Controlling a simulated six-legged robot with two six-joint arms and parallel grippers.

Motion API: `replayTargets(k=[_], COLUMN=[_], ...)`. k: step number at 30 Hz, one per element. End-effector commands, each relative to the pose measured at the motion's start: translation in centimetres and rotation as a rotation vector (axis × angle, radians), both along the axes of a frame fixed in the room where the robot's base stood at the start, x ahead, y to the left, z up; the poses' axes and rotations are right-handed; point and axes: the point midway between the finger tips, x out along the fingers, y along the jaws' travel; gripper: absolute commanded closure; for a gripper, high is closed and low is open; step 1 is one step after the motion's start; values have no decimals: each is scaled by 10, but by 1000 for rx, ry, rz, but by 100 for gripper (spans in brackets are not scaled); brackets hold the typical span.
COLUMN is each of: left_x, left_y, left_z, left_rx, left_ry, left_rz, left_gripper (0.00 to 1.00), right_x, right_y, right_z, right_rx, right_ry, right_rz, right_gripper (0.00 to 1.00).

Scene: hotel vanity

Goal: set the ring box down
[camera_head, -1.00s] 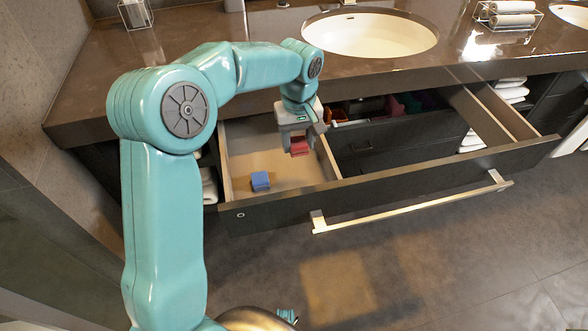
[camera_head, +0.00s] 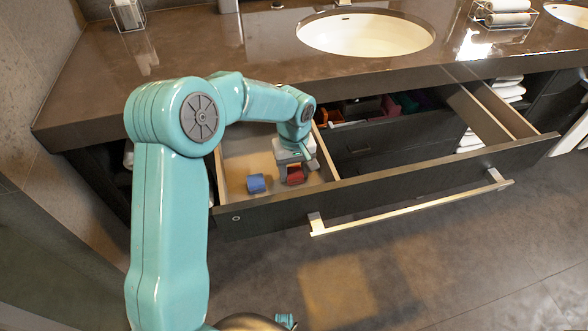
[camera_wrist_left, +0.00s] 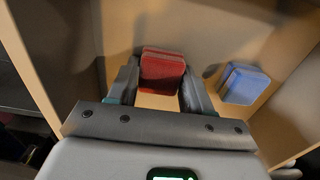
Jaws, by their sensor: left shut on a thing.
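The red ring box (camera_head: 295,175) is held between the fingers of my left gripper (camera_head: 292,172), down inside the open drawer (camera_head: 236,190). In the left wrist view the red box (camera_wrist_left: 162,70) sits between the two fingers (camera_wrist_left: 160,88), low over the pale drawer floor. I cannot tell whether its underside touches the floor. A blue box (camera_head: 256,183) lies on the drawer floor to the left of the red one; it also shows in the left wrist view (camera_wrist_left: 243,84), apart from the gripper. My right gripper is not in view.
The drawer's dark front (camera_head: 400,181) with a long metal handle (camera_head: 410,207) stands nearest me. A divider (camera_head: 326,155) is close to the gripper's right. The countertop (camera_head: 180,60) with a white sink (camera_head: 365,33) overhangs behind.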

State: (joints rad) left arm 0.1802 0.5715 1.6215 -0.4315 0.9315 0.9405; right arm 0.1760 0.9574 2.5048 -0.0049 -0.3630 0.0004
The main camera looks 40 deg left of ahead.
Motion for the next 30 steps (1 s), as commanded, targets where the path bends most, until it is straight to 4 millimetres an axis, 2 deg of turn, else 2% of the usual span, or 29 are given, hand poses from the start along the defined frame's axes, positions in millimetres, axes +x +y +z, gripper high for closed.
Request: replayTargets(k=[1,3,14,17,24,30], left_x=[0,0,0,1,1,1], left_y=[0,0,0,0,0,0], left_z=[-2,-1,5,20,77,111], left_rx=[0,0,0,0,0,0], left_ry=[0,0,-1,-4,-4,-3], left_rz=[0,0,0,1,1,0], left_gripper=[47,24,24,24,24,24], right_x=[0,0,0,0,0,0], right_y=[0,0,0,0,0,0], right_z=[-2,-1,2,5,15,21], right_rx=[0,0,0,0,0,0], right_ry=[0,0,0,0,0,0], right_rz=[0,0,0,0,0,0], right_gripper=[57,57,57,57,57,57])
